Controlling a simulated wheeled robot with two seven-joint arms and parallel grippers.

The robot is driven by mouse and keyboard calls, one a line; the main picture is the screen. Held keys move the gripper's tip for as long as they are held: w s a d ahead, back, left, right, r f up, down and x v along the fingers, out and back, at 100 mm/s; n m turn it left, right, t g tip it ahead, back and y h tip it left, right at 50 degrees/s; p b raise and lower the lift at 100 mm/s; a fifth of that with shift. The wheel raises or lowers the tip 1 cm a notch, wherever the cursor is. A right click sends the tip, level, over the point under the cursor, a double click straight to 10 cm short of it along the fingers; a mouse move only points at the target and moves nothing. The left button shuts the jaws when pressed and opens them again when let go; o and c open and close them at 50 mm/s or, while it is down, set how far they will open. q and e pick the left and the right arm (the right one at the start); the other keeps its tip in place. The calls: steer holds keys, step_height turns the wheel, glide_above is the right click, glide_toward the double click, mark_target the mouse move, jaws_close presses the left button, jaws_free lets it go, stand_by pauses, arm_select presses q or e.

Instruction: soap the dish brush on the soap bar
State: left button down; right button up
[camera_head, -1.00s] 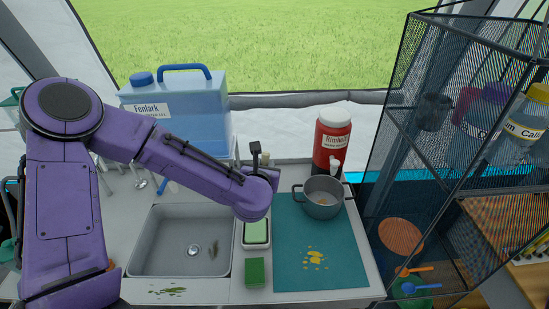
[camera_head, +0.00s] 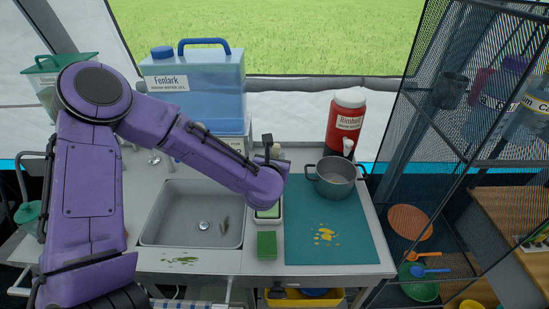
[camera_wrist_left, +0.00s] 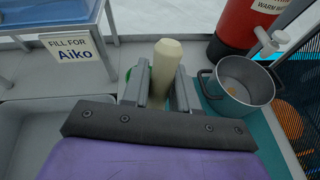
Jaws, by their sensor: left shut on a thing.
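My left gripper (camera_wrist_left: 160,90) is shut on the cream handle of the dish brush (camera_wrist_left: 166,62), which stands roughly upright between the fingers in the left wrist view. In the head view my purple left wrist hides the fingers and most of the brush. The green soap bar (camera_head: 268,213) lies in a pale dish on the counter, right of the sink. My wrist covers its far part. The brush head is hidden, so I cannot tell whether it touches the soap. My right gripper is not in view.
A green sponge (camera_head: 267,245) lies in front of the soap. A sink (camera_head: 180,225) is on the left, a teal mat (camera_head: 345,245) with yellow stains on the right. A grey pot (camera_head: 335,180), a red drink cooler (camera_head: 345,122) and a blue water container (camera_head: 200,88) stand behind.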

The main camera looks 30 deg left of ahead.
mark_target(275, 145)
arm_select(q)
steer(key=shift+w+f, duration=0.25)
steer(key=shift+w, duration=0.1)
steer(key=shift+s, duration=0.15)
steer(key=shift+s, duration=0.1)
steer(key=shift+f+b, duration=0.25)
steer(key=shift+b, duration=0.1)
steer(key=shift+f+b, duration=0.85)
steer(key=shift+b, duration=0.15)
stand_by(1.7)
step_height(275, 145, up, 7)
steer(key=p, duration=0.5)
steer(key=shift+r, duration=0.15)
stand_by(0.5)
